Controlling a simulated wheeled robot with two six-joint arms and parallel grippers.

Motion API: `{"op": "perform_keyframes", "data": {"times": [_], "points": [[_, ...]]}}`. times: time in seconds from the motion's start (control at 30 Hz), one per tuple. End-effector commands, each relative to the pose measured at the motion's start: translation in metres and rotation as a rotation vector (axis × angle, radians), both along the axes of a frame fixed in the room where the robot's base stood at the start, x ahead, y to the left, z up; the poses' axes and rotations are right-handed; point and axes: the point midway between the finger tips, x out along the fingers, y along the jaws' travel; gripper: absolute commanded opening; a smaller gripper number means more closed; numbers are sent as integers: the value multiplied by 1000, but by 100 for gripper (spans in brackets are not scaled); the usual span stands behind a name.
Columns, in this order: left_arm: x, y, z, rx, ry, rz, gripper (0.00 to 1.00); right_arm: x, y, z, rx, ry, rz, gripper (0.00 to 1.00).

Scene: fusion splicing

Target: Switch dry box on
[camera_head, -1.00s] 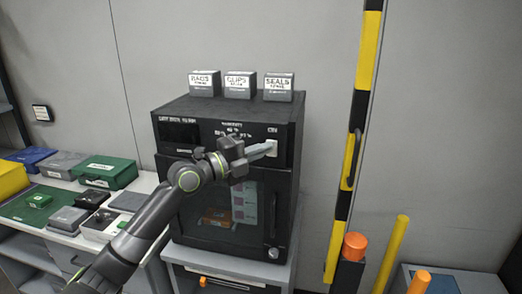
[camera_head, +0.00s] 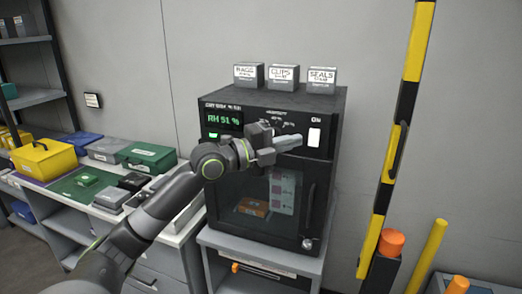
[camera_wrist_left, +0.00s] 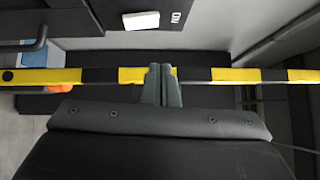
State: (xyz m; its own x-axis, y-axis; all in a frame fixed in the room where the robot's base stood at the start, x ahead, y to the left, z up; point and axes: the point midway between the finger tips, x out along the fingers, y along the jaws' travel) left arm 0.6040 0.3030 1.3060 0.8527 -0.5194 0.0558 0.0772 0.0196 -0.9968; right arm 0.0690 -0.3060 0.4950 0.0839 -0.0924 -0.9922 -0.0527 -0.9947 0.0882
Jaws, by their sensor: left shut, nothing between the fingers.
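The black dry box (camera_head: 226,181) stands on a grey cabinet in the head view. Its display (camera_head: 223,121) is lit green and reads RH 91 %. The white switch (camera_head: 314,137) under the ON label sits at the upper right of its front and looks bright. The switch also shows at the top of the left wrist view (camera_wrist_left: 141,20). My left gripper (camera_head: 298,140) is shut and empty, in front of the box's panel just left of the switch, apart from it in the picture. Its closed fingertips show in the left wrist view (camera_wrist_left: 161,70). My right gripper is not in view.
Three small boxes labelled bags, clips and seals (camera_head: 284,77) stand on top of the dry box. A yellow-black striped post (camera_head: 412,75) rises to the right. A counter with a yellow case (camera_head: 45,160) and a green case (camera_head: 146,157) is at the left.

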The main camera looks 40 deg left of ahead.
Motion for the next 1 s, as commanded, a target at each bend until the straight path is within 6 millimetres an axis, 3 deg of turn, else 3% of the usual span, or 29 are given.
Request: {"op": "perform_keyframes", "data": {"times": [0.27, 0.63, 1.0], "points": [[-25, 16, 0, 5, 0, 2, 0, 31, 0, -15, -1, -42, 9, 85], [-50, 32, 4, 5, 0, 3, 0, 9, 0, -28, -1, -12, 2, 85], [-61, 37, 7, 1, 1, -1, 0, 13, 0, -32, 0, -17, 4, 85]]}}
